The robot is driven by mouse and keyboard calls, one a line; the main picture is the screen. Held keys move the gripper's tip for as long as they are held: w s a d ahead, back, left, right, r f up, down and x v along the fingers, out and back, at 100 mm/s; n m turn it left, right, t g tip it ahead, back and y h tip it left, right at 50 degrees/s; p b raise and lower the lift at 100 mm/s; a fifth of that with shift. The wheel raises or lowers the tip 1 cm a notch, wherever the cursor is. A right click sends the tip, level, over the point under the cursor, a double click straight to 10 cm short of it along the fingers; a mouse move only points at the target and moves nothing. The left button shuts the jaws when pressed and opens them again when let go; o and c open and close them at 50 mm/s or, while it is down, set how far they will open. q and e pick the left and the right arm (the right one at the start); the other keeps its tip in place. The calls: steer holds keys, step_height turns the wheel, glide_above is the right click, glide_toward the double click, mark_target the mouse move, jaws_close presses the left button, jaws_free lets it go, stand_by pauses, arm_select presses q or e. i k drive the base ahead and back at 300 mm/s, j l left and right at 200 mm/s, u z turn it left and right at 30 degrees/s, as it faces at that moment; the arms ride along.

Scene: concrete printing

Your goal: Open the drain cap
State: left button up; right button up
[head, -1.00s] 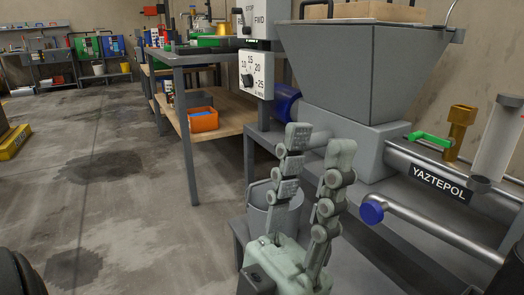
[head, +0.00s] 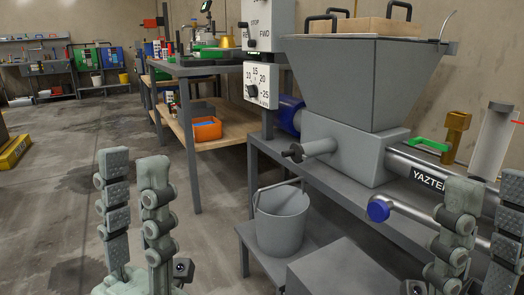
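A grey stub pipe with a dark handled cap (head: 292,153) sticks out from the pump body below the hopper, over a grey bucket (head: 281,222). A blue cap (head: 378,210) closes the end of a metal pipe at right. I cannot tell for certain which is the drain cap; both are in place. My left gripper (head: 134,170) is open and empty at lower left, well away from both. My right gripper (head: 486,190) is open and empty at lower right, in front of the pump tube and right of the blue cap.
The grey hopper (head: 362,85) stands on a metal bench. A control box with a dial (head: 258,85) is left of it. A green lever (head: 428,145) and brass fitting (head: 456,135) sit on the tube. A worktable with an orange bin (head: 207,129) is behind. Open floor lies left.

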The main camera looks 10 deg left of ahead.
mark_target(296, 152)
steer(key=i, duration=0.3)
steer(key=k+j+z, duration=0.25)
steer(key=i+j+z, duration=0.4)
steer(key=i+j, duration=0.25)
